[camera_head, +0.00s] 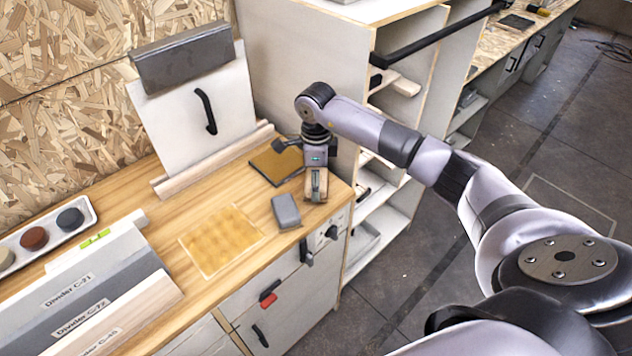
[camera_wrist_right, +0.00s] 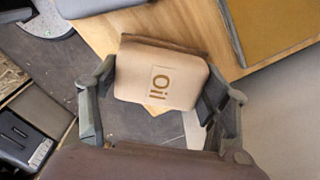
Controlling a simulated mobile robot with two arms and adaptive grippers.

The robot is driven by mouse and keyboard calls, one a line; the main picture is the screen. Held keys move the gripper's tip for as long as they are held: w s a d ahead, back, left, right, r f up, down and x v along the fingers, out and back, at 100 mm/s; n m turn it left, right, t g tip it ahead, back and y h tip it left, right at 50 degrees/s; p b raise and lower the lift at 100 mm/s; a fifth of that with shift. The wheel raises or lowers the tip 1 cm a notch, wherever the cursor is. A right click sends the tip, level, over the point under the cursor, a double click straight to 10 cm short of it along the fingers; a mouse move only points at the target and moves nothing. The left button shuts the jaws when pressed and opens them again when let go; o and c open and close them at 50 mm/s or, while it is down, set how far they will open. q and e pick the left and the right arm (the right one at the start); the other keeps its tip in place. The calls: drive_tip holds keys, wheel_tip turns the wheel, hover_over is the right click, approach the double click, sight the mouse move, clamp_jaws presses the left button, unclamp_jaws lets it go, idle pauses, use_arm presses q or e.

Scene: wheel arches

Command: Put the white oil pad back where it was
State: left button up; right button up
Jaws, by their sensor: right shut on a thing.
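My right gripper (camera_head: 316,182) reaches in from the right and is over the right end of the wooden bench, near its front corner. It is shut on a pale cream pad (camera_wrist_right: 160,76) marked "Oil", which sits between its two fingers in the right wrist view (camera_wrist_right: 158,110). In the head view the pad is small and partly hidden by the gripper. The bench edge and floor show beneath the pad in the wrist view, so it appears held in the air. My left gripper is not in view.
A grey block (camera_head: 286,211) lies just left of the gripper. A brown dark-edged board (camera_head: 275,163) lies behind it, and a yellowish square sheet (camera_head: 221,240) lies left on the bench. Dividers (camera_head: 85,290) and a white tray (camera_head: 90,212) with round pieces stand left. An open shelf unit (camera_head: 300,60) rises behind.

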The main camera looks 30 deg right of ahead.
wheel_tip(320, 180, down, 2)
drive_tip(key=shift+f, duration=0.1)
drive_tip(key=shift+f, duration=0.15)
drive_tip(key=o, duration=1)
drive_tip(key=shift+o, duration=0.2)
